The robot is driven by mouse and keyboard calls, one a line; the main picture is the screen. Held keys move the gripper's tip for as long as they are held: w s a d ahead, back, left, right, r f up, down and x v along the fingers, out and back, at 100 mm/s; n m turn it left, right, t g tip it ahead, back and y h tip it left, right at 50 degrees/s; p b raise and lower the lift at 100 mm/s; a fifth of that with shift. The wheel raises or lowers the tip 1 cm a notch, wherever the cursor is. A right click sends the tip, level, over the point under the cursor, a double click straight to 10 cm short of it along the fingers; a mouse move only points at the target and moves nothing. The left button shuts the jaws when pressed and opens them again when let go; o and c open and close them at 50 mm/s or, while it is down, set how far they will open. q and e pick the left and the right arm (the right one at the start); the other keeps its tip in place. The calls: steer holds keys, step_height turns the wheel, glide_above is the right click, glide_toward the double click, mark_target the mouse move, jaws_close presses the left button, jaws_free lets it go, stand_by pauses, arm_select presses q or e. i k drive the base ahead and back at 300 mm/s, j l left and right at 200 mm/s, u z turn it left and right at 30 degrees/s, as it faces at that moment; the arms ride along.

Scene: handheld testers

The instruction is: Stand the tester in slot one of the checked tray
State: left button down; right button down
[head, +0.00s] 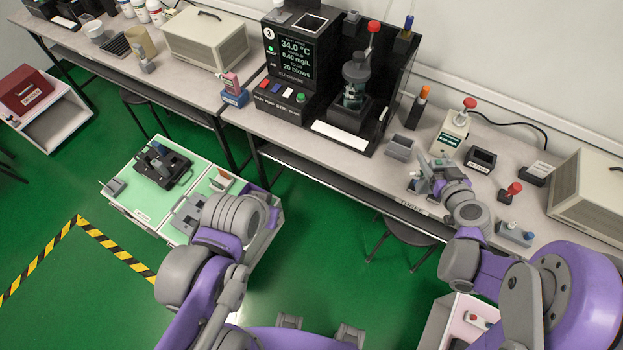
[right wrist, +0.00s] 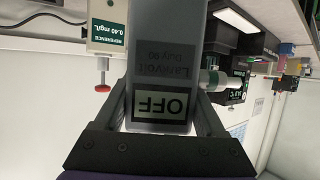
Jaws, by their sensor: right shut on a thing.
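My right gripper (head: 428,178) is over the front of the bench. It is shut on a grey tester (right wrist: 158,22), which fills the middle of the right wrist view between the two fingers. The tester's display reads OFF and appears upside down there. A black tray (head: 183,160) with dark upright things in it lies on the pale green cart top; I cannot read which tray is marked as checked. My left arm reaches over the cart, and its wrist hides its fingers, so I cannot tell their state.
A cream reference unit (head: 452,131) with a red knob stands behind the right gripper. A grey open box (head: 400,147) and a black holder (head: 481,159) are nearby. A blue-grey block (head: 514,235) is to the right. The pale green cart top (head: 128,203) has bare room.

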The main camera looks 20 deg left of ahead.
mark_target(193, 225)
steer(key=k+j, duration=0.25)
steer(key=j, duration=0.2)
steer(key=k+j, duration=0.25)
steer(key=j, duration=0.15)
steer(key=k+j, duration=0.3)
steer(key=j, duration=0.15)
steer(key=k+j, duration=0.1)
steer(key=j, duration=0.3)
steer(key=k+j, duration=0.1)
steer(key=j, duration=1.8)
steer(key=i+j, duration=0.1)
steer(key=j, duration=1.4)
